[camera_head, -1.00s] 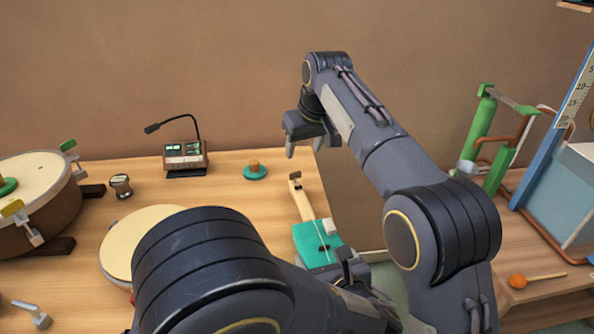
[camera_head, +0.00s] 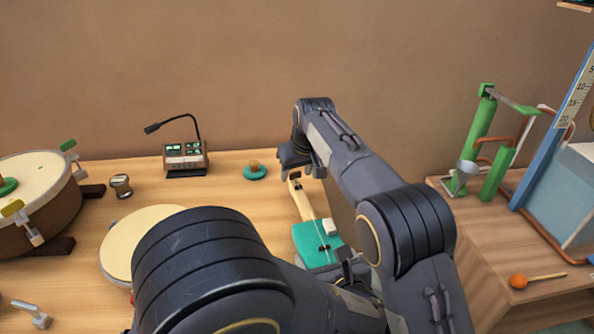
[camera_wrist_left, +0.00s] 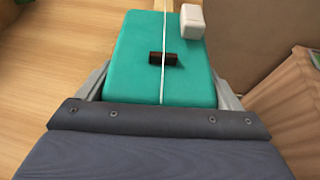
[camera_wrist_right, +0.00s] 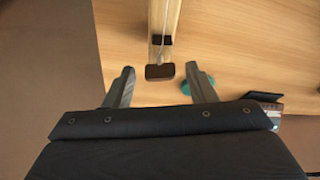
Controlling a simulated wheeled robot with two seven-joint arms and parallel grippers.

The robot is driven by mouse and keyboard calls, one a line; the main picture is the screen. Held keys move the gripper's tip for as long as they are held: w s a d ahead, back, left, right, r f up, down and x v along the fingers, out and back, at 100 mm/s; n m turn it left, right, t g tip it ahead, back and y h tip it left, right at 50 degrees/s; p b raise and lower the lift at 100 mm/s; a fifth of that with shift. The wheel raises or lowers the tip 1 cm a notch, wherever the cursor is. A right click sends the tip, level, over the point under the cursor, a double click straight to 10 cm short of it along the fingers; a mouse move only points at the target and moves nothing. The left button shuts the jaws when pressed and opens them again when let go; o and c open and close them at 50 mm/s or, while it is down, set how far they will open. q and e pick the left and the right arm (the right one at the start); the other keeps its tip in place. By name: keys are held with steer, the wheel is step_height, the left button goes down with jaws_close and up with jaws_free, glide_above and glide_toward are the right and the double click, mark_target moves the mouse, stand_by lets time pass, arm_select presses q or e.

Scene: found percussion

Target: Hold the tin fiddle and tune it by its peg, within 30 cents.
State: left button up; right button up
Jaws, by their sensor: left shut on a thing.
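The tin fiddle has a teal box body (camera_head: 322,240), a wooden neck and one string. It lies toward the table's right edge. My left gripper (camera_wrist_left: 162,88) is shut on the body, a finger along each side; a dark bridge and a white block (camera_wrist_left: 192,22) sit on it. The dark peg (camera_wrist_right: 159,72) shows at the neck's end in the right wrist view. My right gripper (camera_head: 300,171) is open over that end. In the right wrist view the peg appears between its fingertips, apart from both; the height gap is unclear.
A tuner box (camera_head: 185,156) with lit green displays and a gooseneck microphone stands at the back. A teal disc with a wooden knob (camera_head: 255,171) is left of the peg end. Drums (camera_head: 40,190) fill the left. A second table with a green frame (camera_head: 480,130) stands right.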

steer(key=c, duration=0.9)
steer(key=shift+m, duration=0.3)
steer(key=o, duration=1)
steer(key=shift+r, duration=0.15)
steer(key=v, duration=1.1)
steer(key=shift+s+r, duration=0.3)
steer(key=shift+r, duration=0.05)
arm_select(q)
steer(key=o, duration=1)
